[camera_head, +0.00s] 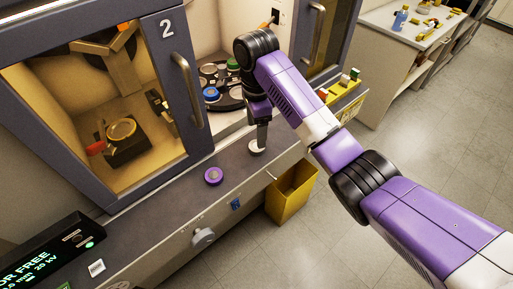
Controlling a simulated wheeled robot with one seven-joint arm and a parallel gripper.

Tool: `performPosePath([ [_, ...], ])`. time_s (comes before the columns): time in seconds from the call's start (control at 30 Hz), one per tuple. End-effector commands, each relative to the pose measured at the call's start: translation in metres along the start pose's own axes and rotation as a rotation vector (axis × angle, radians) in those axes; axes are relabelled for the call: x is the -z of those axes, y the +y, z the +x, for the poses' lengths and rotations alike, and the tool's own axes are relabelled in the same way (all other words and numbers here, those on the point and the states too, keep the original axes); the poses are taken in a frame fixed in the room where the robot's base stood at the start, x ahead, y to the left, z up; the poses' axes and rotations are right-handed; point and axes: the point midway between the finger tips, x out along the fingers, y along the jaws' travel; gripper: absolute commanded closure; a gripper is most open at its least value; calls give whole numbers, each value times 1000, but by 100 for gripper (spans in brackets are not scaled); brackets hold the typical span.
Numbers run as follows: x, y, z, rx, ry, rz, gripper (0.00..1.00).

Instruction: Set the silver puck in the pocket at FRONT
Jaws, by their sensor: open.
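A pale, silvery puck (256,149) sits on the grey ledge in front of the open bay, near its right end. My gripper (261,144) points down right at this puck, with its fingers beside or just over it; I cannot tell whether they touch it. Its jaws are open, though the gap between them is hidden from this angle. A dark round carousel (226,104) stands inside the bay, left of my gripper, holding several pucks with green, blue, red and grey tops. My arm covers its right part. No FRONT marking is legible.
A purple ring-shaped piece (214,176) lies on the ledge to the left. A closed windowed door marked 2 (126,104) stands left of the bay. The ledge between the purple piece and my gripper is clear.

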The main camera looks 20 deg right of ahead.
Motion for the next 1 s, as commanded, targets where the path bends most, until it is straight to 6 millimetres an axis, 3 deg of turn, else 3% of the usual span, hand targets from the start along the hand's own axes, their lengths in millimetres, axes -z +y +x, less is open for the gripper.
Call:
performPosePath([
  [0.43,1,5,53,1,0,-1,28],
  [0.73,0,5,60,3,-1,-2,28],
  [0.77,0,5,60,3,-1,-2,30],
  [1.0,0,5,60,3,-1,-3,77],
])
